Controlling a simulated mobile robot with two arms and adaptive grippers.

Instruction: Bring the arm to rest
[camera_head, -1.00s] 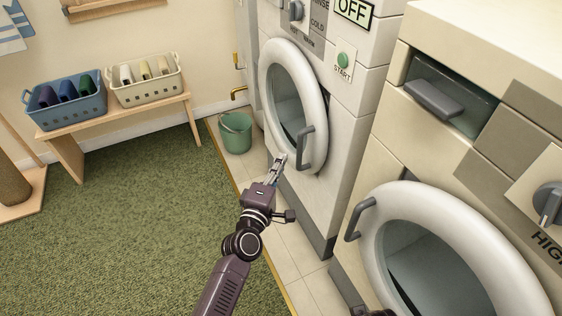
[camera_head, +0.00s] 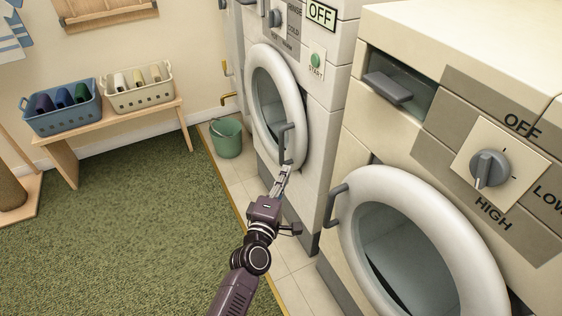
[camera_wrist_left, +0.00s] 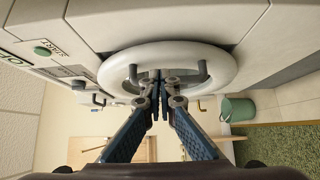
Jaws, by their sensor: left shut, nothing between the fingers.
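My left gripper (camera_head: 284,176) is shut and empty, just in front of the lower part of the washer's round door (camera_head: 277,108). Its fingertips look close to the grey door handle (camera_head: 286,144); whether they touch cannot be told. In the left wrist view the two blue fingers (camera_wrist_left: 160,88) meet at their tips in front of the white door ring (camera_wrist_left: 222,64). My left arm reaches in from the bottom of the head view. My right gripper is not in view.
A nearer machine with a round door (camera_head: 425,185) and a knob (camera_head: 490,168) stands at the right. A green bucket (camera_head: 227,138) stands by the wall. A bench (camera_head: 113,128) holds a blue basket (camera_head: 62,118) and a cream basket (camera_head: 136,98). The green carpet (camera_head: 120,230) is clear.

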